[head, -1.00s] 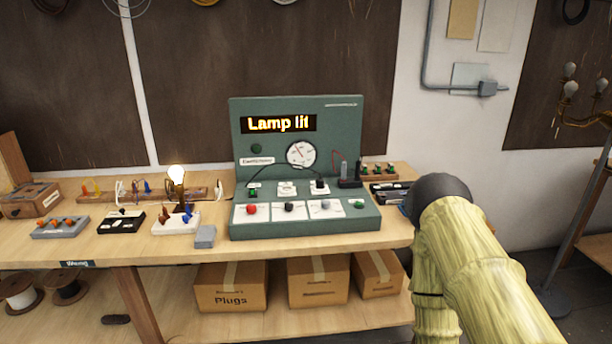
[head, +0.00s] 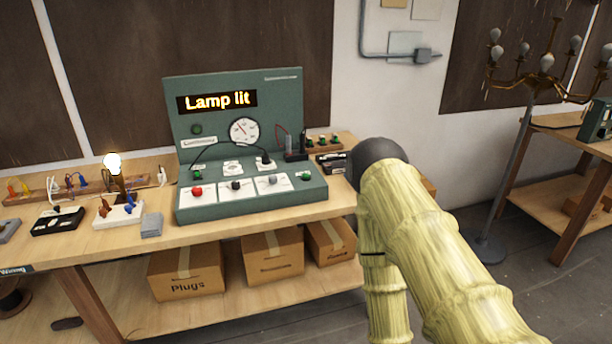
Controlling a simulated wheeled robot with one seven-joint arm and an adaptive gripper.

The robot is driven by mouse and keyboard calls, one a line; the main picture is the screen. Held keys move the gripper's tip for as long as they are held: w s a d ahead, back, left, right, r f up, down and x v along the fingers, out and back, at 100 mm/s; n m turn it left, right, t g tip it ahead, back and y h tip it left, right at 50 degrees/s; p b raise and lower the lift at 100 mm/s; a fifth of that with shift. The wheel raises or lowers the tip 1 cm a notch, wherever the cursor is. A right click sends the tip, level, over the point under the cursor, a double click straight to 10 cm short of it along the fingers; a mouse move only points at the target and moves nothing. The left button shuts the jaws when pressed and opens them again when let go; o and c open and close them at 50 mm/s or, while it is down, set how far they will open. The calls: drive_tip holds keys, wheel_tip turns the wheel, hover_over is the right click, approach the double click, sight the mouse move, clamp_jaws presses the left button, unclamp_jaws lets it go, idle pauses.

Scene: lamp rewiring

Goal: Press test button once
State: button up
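The green test panel (head: 240,204) stands on the workbench, left of the middle of the head view. Its display (head: 217,101) reads "Lamp lit", and a round dial (head: 244,130) sits below it. Along its sloped front are a red button (head: 197,191), a black knob (head: 236,185), a grey knob (head: 272,180) and a green button (head: 306,175). Their labels are too small to read, so I cannot tell which is the test button. A lit bulb (head: 113,162) stands left of the panel. My arm shows at the right, but my gripper is not visible.
The wooden workbench (head: 60,246) has cardboard boxes (head: 187,273) on its lower shelf. A brass candelabra lamp (head: 517,150) and a second bench (head: 560,124) stand at the right. Open floor (head: 545,290) lies between the benches.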

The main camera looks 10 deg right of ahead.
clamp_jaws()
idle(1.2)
